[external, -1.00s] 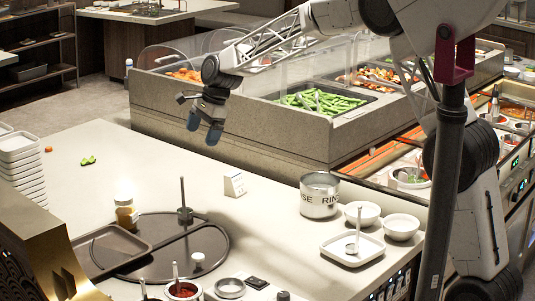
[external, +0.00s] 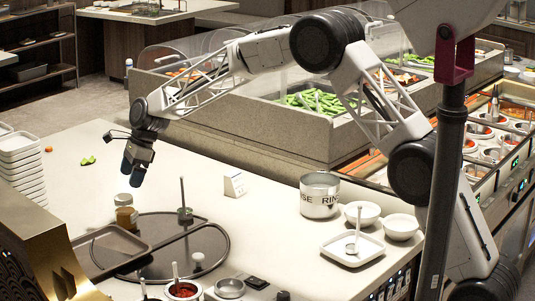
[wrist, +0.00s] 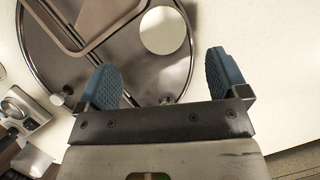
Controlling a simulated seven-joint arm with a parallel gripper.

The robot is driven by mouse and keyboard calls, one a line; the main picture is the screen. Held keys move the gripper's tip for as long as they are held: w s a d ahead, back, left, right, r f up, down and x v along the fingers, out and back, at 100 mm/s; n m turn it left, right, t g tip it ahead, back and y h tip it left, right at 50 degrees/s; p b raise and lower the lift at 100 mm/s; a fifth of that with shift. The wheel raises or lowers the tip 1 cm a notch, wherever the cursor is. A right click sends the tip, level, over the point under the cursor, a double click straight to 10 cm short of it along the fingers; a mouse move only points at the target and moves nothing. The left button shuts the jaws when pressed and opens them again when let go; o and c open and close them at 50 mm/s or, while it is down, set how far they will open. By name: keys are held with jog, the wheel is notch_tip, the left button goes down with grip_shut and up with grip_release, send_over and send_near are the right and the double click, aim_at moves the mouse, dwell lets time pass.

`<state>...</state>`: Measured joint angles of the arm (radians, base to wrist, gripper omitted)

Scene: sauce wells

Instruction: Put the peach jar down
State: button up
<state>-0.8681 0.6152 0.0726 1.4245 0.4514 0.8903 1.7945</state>
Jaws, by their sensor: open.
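The peach jar (external: 126,217), amber with a paler lid, stands upright at the far left edge of the round dark tray (external: 215,238). Its round white lid (wrist: 164,30) shows in the wrist view, ahead of and between my fingers. My gripper (external: 132,176) points down, open and empty, a little above the jar and not touching it. In the wrist view my two blue fingers (wrist: 165,72) are spread wide with nothing between them. The jar's sides are hidden from above.
A rectangular brown tray (external: 112,246) lies over the round tray's left part. An upright rod on a dark base (external: 184,213) stands right of the jar. The counter behind the jar is mostly clear.

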aim_at(124, 197)
jog(key=shift+x, duration=1.3)
jog(key=shift+x, duration=2.55)
jog(key=shift+w+a, duration=0.1)
jog(key=shift+w, duration=0.05)
jog(key=c, duration=1.6)
